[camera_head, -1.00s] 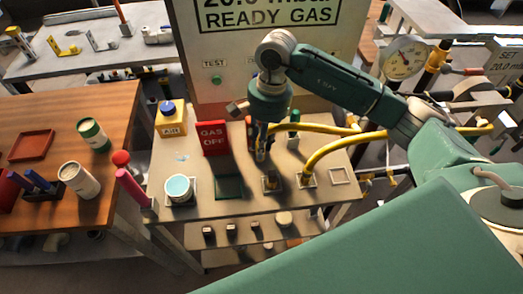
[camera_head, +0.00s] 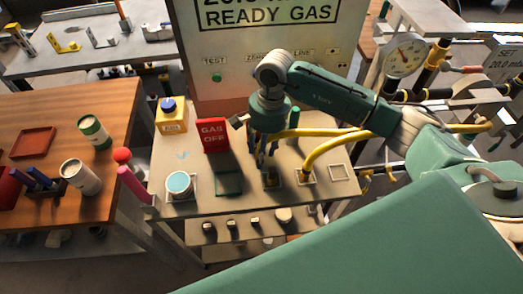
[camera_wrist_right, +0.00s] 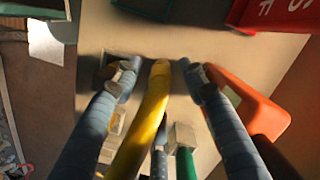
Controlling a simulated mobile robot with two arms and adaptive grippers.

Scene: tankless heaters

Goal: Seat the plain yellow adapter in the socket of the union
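My right gripper (camera_head: 267,165) points down over the right-centre of the small bench in the head view. In the right wrist view, its two fingers (camera_wrist_right: 160,74) are apart. A yellow tube-like piece (camera_wrist_right: 150,115) runs up between them, with visible gaps on both sides. I cannot tell whether this is the plain adapter or a hose. In the head view, a dark square base (camera_head: 270,180) lies just below the fingers. The union and its socket cannot be made out clearly. My left gripper is not in view.
Yellow hoses (camera_head: 325,147) arch over the bench right of the gripper. A red GAS OFF sign (camera_head: 213,134), a green pad (camera_head: 228,184), a white cup (camera_head: 180,184) and a yellow box (camera_head: 172,116) stand to its left. An empty framed square (camera_head: 341,172) is at right.

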